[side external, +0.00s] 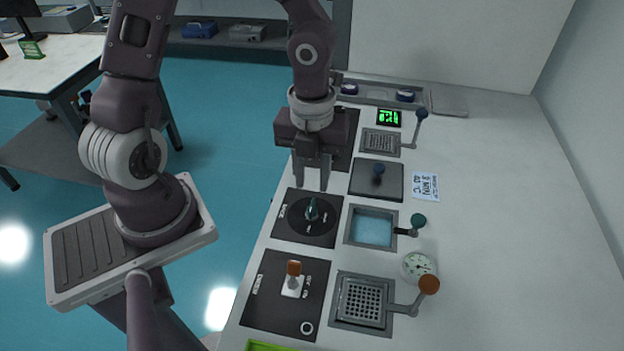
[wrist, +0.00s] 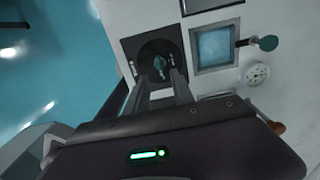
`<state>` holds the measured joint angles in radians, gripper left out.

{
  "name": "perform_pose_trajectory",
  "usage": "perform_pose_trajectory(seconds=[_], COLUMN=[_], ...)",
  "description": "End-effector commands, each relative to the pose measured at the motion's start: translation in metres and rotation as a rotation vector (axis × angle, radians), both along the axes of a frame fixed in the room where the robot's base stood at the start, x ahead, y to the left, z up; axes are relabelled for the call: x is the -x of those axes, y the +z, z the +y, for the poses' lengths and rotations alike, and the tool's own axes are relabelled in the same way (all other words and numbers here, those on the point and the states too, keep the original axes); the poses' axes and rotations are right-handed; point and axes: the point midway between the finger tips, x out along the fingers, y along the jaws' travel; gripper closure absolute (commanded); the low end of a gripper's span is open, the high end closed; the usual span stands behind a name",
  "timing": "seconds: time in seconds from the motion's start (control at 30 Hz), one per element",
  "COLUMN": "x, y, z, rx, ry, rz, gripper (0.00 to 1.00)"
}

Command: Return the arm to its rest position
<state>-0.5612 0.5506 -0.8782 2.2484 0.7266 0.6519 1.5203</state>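In the wrist view my gripper's fingers (wrist: 158,92) reach toward the same dial, and the teal knob (wrist: 159,64) shows just past the fingertips. I cannot tell the exact height of the fingertips above the plate.
The white bench (side external: 500,240) holds a blue-filled basin (side external: 372,228), a perforated tray (side external: 362,302) with an orange-knobbed lever (side external: 428,284), a round gauge (side external: 419,267) and an orange-handled switch (side external: 293,270). Behind stand a dark-lidded box (side external: 365,182) and a green display (side external: 388,117). The bench's right side is clear.

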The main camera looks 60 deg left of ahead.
Motion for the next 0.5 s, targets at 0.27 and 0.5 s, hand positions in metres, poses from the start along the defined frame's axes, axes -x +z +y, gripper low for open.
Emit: perform_pose_trajectory(seconds=[0.27, 0.5], x=[0.017, 0.074], y=[0.047, 0.141], z=[0.031, 0.034], rx=[-0.177, 0.090], ry=[0.522, 1.703], rz=[-0.119, -0.409], gripper=[0.71, 0.71])
